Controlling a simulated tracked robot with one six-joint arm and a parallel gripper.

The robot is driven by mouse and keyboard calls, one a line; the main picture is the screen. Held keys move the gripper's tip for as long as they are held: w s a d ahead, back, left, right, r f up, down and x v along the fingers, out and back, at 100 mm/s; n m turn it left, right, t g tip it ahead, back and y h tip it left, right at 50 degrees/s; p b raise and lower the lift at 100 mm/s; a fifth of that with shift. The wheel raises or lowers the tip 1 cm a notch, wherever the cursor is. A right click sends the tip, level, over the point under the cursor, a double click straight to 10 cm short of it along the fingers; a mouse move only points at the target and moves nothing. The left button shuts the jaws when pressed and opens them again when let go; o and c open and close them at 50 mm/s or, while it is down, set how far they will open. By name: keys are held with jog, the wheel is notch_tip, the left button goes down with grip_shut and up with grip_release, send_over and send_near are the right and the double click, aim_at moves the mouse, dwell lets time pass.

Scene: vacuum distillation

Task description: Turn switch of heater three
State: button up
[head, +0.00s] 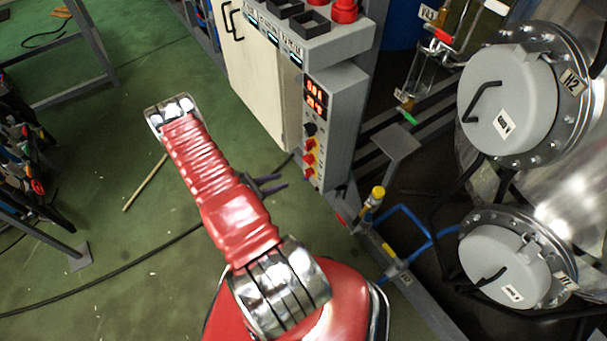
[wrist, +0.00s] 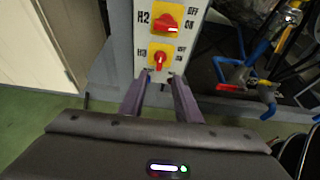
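The heater three switch is the red knob on a yellow plate (wrist: 160,59) labelled H3 in the wrist view, low on the grey control panel. Its knob looks roughly upright, with small OFF/ON lettering on its right. It also shows as the lowest red knob in the head view (head: 308,172). My gripper (wrist: 160,75) has two purple fingers, open and empty. In the wrist view the fingertips appear just below and either side of the H3 knob. In the head view my gripper (head: 276,182) points right towards the panel, with a small gap.
The H2 switch (wrist: 165,20) is directly above H3, its knob lying nearly sideways. The panel (head: 333,125) also carries red displays (head: 315,95). Blue pipes and a yellow-topped valve (head: 376,194) stand right of it. Green floor is open on the left, with a cable across it.

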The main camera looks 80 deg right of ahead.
aim_at(306, 175)
jog(key=x, duration=1.3)
jog(key=c, duration=0.7)
jog(key=shift+m, duration=0.4)
jog(key=shift+c, duration=0.2)
jog(key=shift+s+a+f+m+t+h, duration=0.1)
jog(key=shift+s+m+t+h, duration=0.05)
jog(key=shift+m+t+h, duration=0.45)
jog(key=m, duration=0.1)
jog(key=m+t+h, duration=0.1)
jog(key=m, duration=0.1)
jog(key=shift+s+a+f, duration=0.1)
jog(key=shift+s+a, duration=0.05)
jog(key=shift+s, duration=0.05)
jog(key=m+h, duration=0.1)
jog(key=m, duration=0.1)
jog(key=m+t+h, duration=0.1)
jog(key=m, duration=0.1)
jog(key=shift+s+a+f+h, duration=0.15)
jog(key=shift+f+h, duration=0.1)
jog(key=shift+h, duration=0.05)
jog(key=m, duration=0.1)
jog(key=m+h, duration=0.1)
jog(key=m, duration=0.1)
jog(key=m+h, duration=0.1)
jog(key=shift+s+f+m, duration=0.1)
jog(key=shift+f+m, duration=0.2)
